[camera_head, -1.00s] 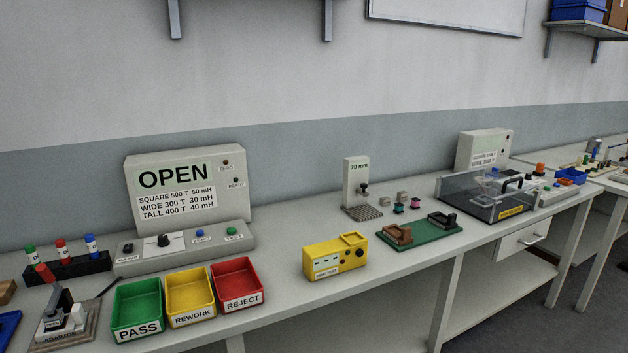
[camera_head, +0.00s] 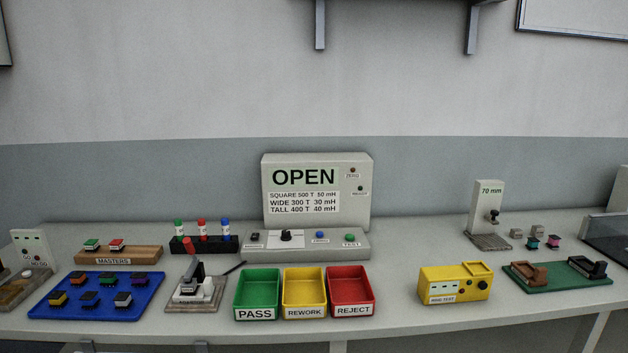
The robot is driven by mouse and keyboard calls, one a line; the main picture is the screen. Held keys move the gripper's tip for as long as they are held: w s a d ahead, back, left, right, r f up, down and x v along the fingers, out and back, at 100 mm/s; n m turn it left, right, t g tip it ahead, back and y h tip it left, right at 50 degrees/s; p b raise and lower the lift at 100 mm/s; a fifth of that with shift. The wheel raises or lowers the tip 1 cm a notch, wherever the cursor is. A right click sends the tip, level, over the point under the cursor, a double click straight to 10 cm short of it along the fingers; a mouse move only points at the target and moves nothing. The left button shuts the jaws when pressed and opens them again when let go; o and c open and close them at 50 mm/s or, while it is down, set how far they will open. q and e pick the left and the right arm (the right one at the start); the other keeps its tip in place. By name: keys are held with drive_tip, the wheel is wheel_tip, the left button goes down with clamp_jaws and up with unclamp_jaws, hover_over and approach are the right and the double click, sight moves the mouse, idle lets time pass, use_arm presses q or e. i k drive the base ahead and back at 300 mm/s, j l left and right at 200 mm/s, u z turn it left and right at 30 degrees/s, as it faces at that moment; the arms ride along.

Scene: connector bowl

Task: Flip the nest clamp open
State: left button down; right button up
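A small fixture labelled ADAPTOR (camera_head: 196,289) stands on the bench left of centre. It has a wooden base, a white block and a dark clamp lever with a red tip (camera_head: 189,244). The lever stands raised at the back of the fixture, leaning left; whether the clamp is latched is too small to tell. A dark cable runs from the fixture toward the grey tester (camera_head: 316,195), whose display reads OPEN. Neither of my grippers is in view.
A blue tray (camera_head: 46,311) with several small parts lies left of the fixture. Green (camera_head: 257,314), yellow (camera_head: 305,312) and red (camera_head: 352,310) bins stand close on its right. Behind are a MASTERS block (camera_head: 118,255) and a black vial rack (camera_head: 205,246). A yellow tester (camera_head: 455,284) sits farther right.

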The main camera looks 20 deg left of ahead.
sight(187, 241)
drive_tip(key=u, duration=1.45)
